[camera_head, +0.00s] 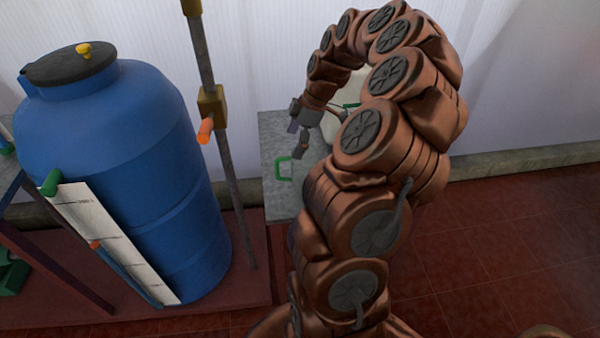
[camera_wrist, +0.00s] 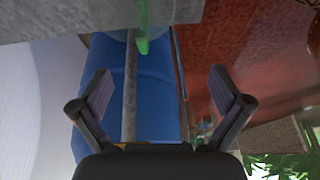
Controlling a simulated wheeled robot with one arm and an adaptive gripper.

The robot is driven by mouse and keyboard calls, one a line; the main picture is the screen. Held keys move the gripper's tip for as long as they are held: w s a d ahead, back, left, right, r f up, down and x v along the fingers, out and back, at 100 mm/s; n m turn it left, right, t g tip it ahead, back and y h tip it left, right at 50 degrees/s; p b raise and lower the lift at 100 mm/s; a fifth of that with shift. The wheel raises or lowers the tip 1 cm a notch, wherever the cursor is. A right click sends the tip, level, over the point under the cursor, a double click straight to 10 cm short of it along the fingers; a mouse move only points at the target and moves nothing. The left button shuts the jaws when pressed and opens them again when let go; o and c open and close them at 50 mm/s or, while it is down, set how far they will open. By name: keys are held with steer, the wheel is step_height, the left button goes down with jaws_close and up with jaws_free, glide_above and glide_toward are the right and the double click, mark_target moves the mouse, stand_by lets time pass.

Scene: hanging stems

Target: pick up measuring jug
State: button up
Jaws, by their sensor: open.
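The measuring jug shows in the head view as a green handle (camera_head: 279,168) over the grey table; its clear body is hard to make out and partly hidden by my arm. In the wrist view the jug's green handle (camera_wrist: 142,44) is at the top centre, with a pale see-through body above it at the picture's edge. My gripper (camera_head: 301,150) is just above and right of the handle in the head view. In the wrist view my gripper (camera_wrist: 162,82) has its two fingers spread wide, with nothing between them. The handle appears beyond the fingertips.
The grey table (camera_head: 275,130) stands against the pale wall. A pale container (camera_head: 355,92) with a green part is mostly behind my arm. A large blue barrel (camera_head: 125,170) and a metal post (camera_head: 228,185) with an orange knob (camera_head: 205,130) stand left. Red tiled floor is clear at right.

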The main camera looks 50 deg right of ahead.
glide_toward(296, 170)
step_height(296, 170, down, 2)
steer(key=d, duration=0.3)
steer(key=shift+w+a+f, duration=0.2)
steer(key=shift+w+f, duration=0.2)
steer(key=shift+f, duration=0.05)
steer(key=shift+w+p+x, duration=0.2)
steer(key=shift+p+x, duration=0.6)
steer(key=shift+x, duration=1)
steer(key=shift+w+p+x, duration=0.2)
steer(key=shift+p+x, duration=0.55)
steer(key=shift+x, duration=1.1)
steer(key=shift+r, duration=0.1)
steer(key=shift+c, duration=0.4)
steer(key=c, duration=0.9)
